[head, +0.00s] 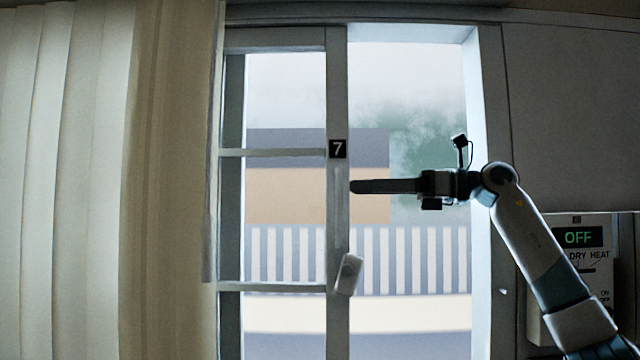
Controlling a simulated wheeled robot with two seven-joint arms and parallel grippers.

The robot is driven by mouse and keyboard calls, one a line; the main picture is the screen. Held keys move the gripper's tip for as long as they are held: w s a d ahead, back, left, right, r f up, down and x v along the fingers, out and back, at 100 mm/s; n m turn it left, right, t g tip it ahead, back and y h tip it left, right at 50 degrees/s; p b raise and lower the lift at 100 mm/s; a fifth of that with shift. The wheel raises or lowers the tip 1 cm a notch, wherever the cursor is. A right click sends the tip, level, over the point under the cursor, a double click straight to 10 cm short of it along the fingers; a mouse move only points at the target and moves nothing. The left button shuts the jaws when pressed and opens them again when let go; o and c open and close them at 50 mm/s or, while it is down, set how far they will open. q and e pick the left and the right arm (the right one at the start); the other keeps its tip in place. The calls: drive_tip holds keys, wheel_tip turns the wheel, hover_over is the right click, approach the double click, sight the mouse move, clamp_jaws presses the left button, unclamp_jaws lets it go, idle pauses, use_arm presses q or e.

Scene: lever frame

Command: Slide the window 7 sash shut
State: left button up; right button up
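My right gripper (354,187) comes in from the right across the opening. Its fingertips point left and are beside the stile's right edge; I cannot tell whether they touch it. The fingers look edge-on, so their gap is hidden. My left gripper is not in view.
A beige curtain (165,180) hangs at the left, by the sash's left edge. A wall control panel (578,240) reading OFF is at the lower right, partly behind my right arm. A white fence (420,260) shows outside.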

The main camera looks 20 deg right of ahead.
sight(320, 188)
drive_tip(key=p+x, duration=0.2)
drive_tip(key=x, duration=0.6)
drive_tip(key=shift+w+a+r, duration=0.1)
drive_tip(key=shift+a, duration=0.05)
drive_tip(key=shift+w+a+p, duration=0.35)
drive_tip(key=shift+a, duration=0.15)
clamp_jaws()
